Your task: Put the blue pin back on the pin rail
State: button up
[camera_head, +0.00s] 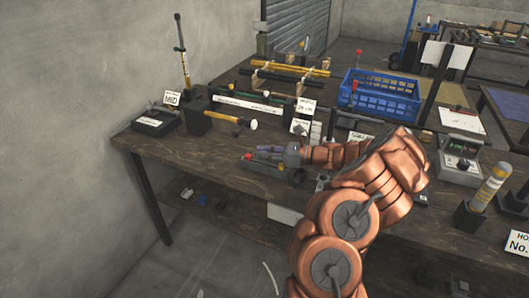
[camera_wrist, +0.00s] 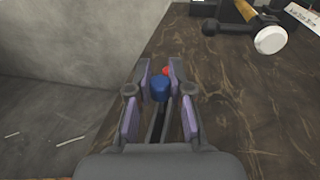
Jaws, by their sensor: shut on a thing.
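My gripper (camera_head: 267,152) is over the near left part of the workbench, its fingers pointing left in the head view. In the wrist view, my gripper (camera_wrist: 160,82) is closed around a blue pin (camera_wrist: 160,89), whose rounded blue top shows between the fingertips. A small red tip (camera_wrist: 166,71) shows just beyond the blue pin; it also shows in the head view (camera_head: 248,156) beside the fingers. A low grey block (camera_head: 262,168) lies under the gripper, mostly hidden; it may be the pin rail. I cannot tell whether the blue pin touches it.
A hammer (camera_head: 226,118) with a yellow handle and white head rests on a black block behind the gripper. A black stand marked MID (camera_head: 155,122) is at the left. A blue crate (camera_head: 380,98) stands farther back. The bench's front left edge is close.

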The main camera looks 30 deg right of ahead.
jog(key=shift+f, duration=0.85)
jog(key=o, duration=0.9)
jog(key=v, duration=1.2)
jog(key=shift+a+r, duration=0.1)
